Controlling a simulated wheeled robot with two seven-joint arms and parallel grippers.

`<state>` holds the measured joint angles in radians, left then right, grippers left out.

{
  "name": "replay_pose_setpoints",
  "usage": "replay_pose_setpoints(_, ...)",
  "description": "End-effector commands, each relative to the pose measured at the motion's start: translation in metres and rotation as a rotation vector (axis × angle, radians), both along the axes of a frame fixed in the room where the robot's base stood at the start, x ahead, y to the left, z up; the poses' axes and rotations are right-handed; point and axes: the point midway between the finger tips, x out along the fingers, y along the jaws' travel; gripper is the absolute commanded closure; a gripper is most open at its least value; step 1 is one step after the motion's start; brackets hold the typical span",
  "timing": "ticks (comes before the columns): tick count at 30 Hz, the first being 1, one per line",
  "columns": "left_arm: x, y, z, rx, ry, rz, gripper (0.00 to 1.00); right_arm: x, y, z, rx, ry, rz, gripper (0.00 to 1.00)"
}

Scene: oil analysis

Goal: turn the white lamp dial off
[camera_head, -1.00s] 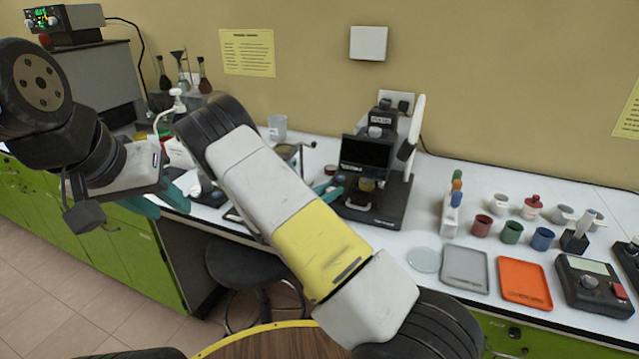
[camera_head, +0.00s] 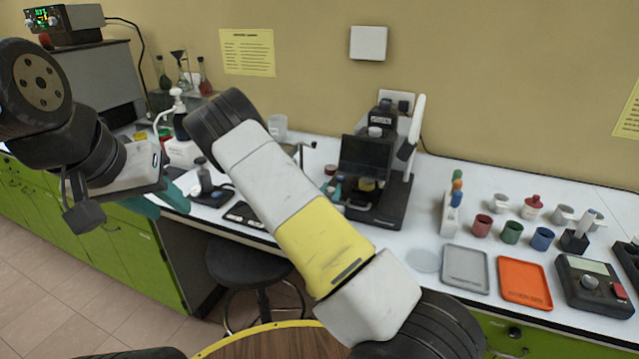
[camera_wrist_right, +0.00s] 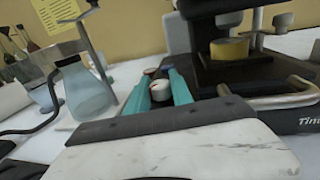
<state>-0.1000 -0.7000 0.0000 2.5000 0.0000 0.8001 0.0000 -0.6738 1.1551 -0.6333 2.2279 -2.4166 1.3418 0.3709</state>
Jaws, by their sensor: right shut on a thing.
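A small white dial (camera_wrist_right: 160,91) sits between the teal fingers of my right gripper (camera_wrist_right: 162,84) in the right wrist view. The gripper is shut on it, beside the black base of a microscope-like device. In the head view the right gripper (camera_head: 338,186) is at the left side of this device (camera_head: 372,165), partly hidden by my arm; the dial cannot be made out there. The device has a dark panel and a round yellowish part (camera_wrist_right: 229,48). My left gripper (camera_head: 165,197) hangs in front of the bench at left, its finger gap unclear.
A glass flask (camera_wrist_right: 86,92) and a metal stand are left of the right gripper. A metal bar handle (camera_wrist_right: 285,97) is close at its right. A grey tray (camera_head: 465,270), an orange tray (camera_head: 524,283) and several small cups stand farther right on the bench.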

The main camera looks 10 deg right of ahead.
Motion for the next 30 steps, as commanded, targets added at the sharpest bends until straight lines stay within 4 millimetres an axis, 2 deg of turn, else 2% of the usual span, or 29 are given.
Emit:
replay_pose_setpoints(13,0.0,0.0,0.0,0.0,0.0,0.0,0.64,0.0,0.0,0.0,-0.001,-0.001,0.012,1.0)
replay_pose_setpoints(14,0.0,0.0,0.0,0.0,0.0,0.0,0.64,0.0,0.0,0.0,-0.001,-0.001,0.012,0.69)
replay_pose_setpoints(15,0.0,0.0,0.0,0.0,0.0,0.0,0.64,0.0,0.0,0.0,-0.001,-0.001,0.012,0.64)
replay_pose_setpoints(25,0.0,0.0,0.0,0.0,0.0,0.0,0.64,-0.002,0.001,0.0,-0.001,-0.001,0.011,0.64)
replay_pose_setpoints(30,0.0,0.0,0.0,0.0,0.0,0.0,0.64,-0.021,0.01,0.0,0.0,0.001,0.011,0.64)
